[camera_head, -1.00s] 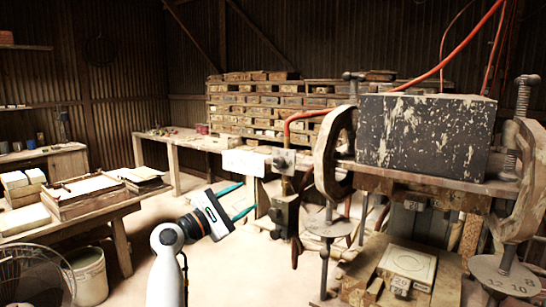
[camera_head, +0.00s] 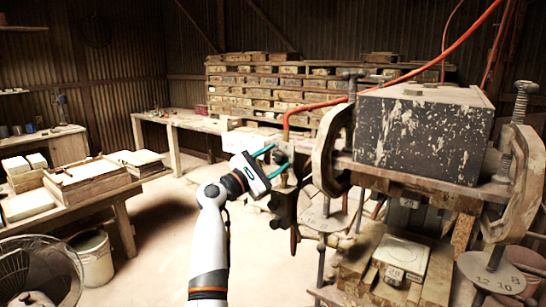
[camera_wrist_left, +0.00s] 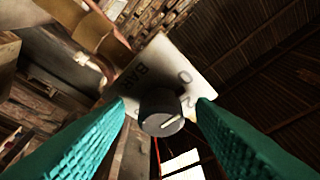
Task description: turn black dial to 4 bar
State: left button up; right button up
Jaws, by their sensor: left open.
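The black dial (camera_wrist_left: 162,112) sits on a pale plate (camera_wrist_left: 163,75) marked BAR, 0 and 2 in the left wrist view. A pale line on the dial's face points to the right of that picture; the exact mark it meets cannot be told. My left gripper (camera_head: 280,160) is open, its teal fingers at the plate on the press's left side. In the left wrist view the fingertips lie on either side of the dial, with no clear contact. The other scale marks are hidden or out of frame. My right gripper is not in view.
The press has a big black, chipped block (camera_head: 422,135) and a rounded iron frame (camera_head: 330,150) just right of the dial. A red hose (camera_head: 310,106) rises behind the plate. A lever hangs below. Open floor lies to the left, before the side table (camera_head: 95,200).

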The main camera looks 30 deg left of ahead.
pick_arm(q)
jog(key=c, duration=1)
jog(key=shift+o, duration=0.2)
